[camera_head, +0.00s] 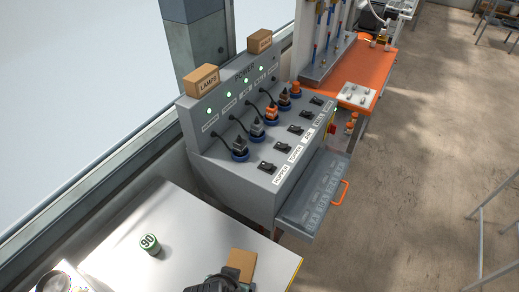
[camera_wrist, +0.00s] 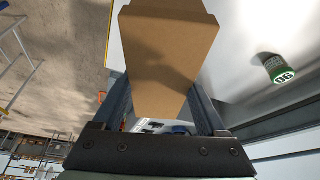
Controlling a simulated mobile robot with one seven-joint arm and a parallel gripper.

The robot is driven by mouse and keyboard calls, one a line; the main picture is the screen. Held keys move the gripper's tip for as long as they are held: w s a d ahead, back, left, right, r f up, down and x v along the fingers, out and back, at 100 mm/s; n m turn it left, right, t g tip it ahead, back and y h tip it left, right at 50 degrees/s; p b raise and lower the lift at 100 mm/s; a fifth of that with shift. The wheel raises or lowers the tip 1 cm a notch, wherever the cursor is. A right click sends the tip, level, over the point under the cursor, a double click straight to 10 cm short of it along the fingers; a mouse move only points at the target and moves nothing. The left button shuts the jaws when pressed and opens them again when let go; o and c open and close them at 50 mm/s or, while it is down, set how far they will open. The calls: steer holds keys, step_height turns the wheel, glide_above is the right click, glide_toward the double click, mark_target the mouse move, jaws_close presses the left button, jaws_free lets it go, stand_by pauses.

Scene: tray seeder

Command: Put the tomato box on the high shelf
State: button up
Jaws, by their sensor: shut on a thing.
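A brown cardboard box (camera_head: 241,264) shows at the bottom of the head view, over the white table (camera_head: 190,222). My gripper (camera_head: 217,282) is at its left, partly cut off by the frame edge. In the wrist view my gripper (camera_wrist: 160,100) is shut on this box (camera_wrist: 165,55), with one finger on each side. No label shows on its visible faces, so I cannot tell whether it is the tomato box. I cannot make out the high shelf in either view.
A LAMPS box (camera_head: 201,82) and another small box (camera_head: 260,41) sit on top.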

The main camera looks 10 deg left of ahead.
steer(key=w+d+r, duration=0.1)
steer(key=d, duration=0.8)
steer(key=shift+w+r+n, duration=0.25)
steer(key=shift+n, duration=0.15)
steer(key=shift+s, duration=0.1)
